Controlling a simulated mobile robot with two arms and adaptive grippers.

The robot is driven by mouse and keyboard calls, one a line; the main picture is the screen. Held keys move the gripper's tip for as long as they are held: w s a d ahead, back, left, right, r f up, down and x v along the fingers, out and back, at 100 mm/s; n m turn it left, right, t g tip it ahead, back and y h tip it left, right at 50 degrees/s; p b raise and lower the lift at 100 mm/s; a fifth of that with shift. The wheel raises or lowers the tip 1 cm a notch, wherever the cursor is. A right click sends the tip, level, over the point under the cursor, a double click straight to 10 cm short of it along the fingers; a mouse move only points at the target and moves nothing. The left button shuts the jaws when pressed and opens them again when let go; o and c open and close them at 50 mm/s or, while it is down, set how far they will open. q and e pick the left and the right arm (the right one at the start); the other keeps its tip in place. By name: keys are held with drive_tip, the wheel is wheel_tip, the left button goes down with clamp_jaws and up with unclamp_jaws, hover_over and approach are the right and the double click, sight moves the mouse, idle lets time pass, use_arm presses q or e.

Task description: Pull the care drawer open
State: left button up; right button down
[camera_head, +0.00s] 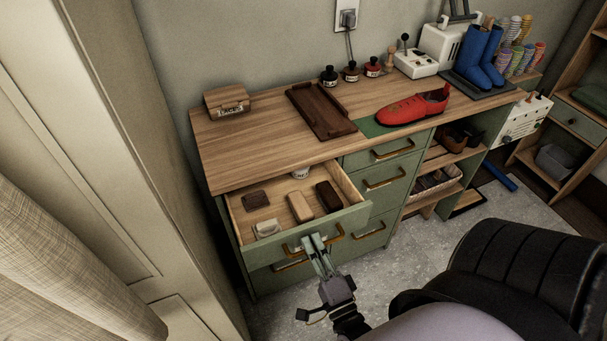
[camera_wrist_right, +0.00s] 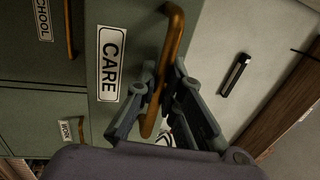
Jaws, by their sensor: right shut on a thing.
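The care drawer (camera_head: 352,216) is the upper left drawer of the green bench and stands pulled well out, its inside showing. Its front carries a white CARE label (camera_wrist_right: 110,64) in the right wrist view. My right gripper (camera_head: 314,241) is at the drawer's front, its fingers shut on the bronze bar handle (camera_wrist_right: 174,42). Inside the drawer lie a dark brown block (camera_head: 256,200), a tan block (camera_head: 300,206), a darker brush-like block (camera_head: 328,196), a pale item (camera_head: 267,229) and a small white round container (camera_head: 301,172). My left gripper is out of view.
The wooden bench top (camera_head: 260,150) bears a brown box (camera_head: 227,102), a dark tray (camera_head: 320,110), a red shoe (camera_head: 412,106) and blue boots (camera_head: 477,58). Other drawers beside and below are shut.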

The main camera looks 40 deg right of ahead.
drive_tip(key=shift+r+v, duration=0.15)
drive_tip(key=shift+v, duration=0.6)
drive_tip(key=shift+r+v, duration=0.15)
drive_tip(key=shift+v, duration=0.55)
drive_tip(key=shift+f, duration=0.1)
drive_tip(key=c, duration=2)
unclamp_jaws()
drive_tip(key=shift+s, duration=0.1)
drive_tip(key=v, duration=1.2)
